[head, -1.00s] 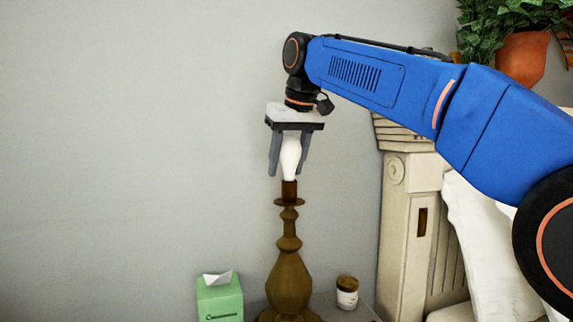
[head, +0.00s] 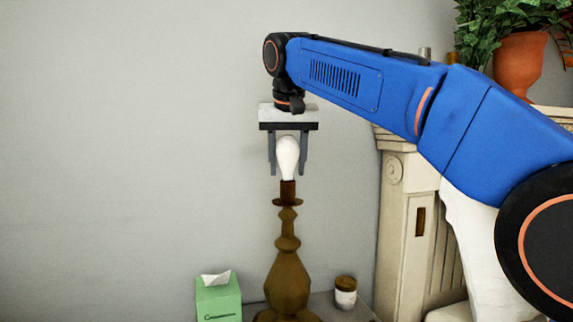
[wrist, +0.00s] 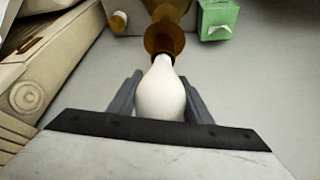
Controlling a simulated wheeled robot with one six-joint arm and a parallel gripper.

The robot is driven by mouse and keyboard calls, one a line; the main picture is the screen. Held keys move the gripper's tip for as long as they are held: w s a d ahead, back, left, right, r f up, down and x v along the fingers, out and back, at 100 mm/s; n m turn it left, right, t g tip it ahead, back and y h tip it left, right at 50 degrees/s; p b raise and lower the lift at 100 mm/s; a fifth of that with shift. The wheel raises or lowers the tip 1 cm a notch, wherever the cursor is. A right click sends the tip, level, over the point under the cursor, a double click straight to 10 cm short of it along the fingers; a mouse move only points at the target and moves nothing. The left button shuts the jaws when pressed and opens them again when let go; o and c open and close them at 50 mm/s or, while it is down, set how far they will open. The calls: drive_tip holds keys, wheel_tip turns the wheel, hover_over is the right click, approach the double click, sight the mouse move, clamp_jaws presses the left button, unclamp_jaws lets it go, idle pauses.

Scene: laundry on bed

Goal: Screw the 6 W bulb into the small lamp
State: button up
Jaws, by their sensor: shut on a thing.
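The white bulb (head: 288,157) stands upright at the top of the brown lamp (head: 288,280), its lower end at the socket (head: 288,190). How far its base sits in the socket is hidden. My gripper (head: 288,170) points down from above, with one grey finger on each side of the bulb, shut on it. The wrist view also shows the bulb (wrist: 161,92) between the two fingers, with the lamp's socket and collar (wrist: 164,38) beyond. No wattage marking is readable.
A green tissue box (head: 218,300) stands left of the lamp base and a small lidded jar (head: 345,292) stands right of it. The wall behind is bare.

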drive_tip(key=shift+d+m+h, duration=0.15)
drive_tip(key=shift+m+h, duration=0.25)
drive_tip(key=shift+m, duration=0.6)
drive_tip(key=shift+s+d+m+h, duration=0.15)
drive_tip(key=shift+m+h, duration=0.55)
drive_tip(key=shift+m, duration=1)
drive_tip(key=shift+m+g, duration=0.3)
drive_tip(key=shift+m, duration=0.2)
drive_tip(key=shift+d+m+g+h, duration=0.15)
drive_tip(key=shift+m+h, duration=0.15)
drive_tip(key=shift+m, duration=0.35)
drive_tip(key=shift+d+m+g+h, duration=0.15)
drive_tip(key=shift+m+h, duration=0.15)
drive_tip(key=shift+m, duration=0.35)
drive_tip(key=shift+s+d+m+g+h, duration=0.15)
drive_tip(key=shift+m+g+h, duration=0.1)
drive_tip(key=shift+m, duration=0.6)
drive_tip(key=shift+s+m+g+h, duration=0.15)
drive_tip(key=shift+m+g, duration=0.1)
drive_tip(key=shift+m, duration=0.6)
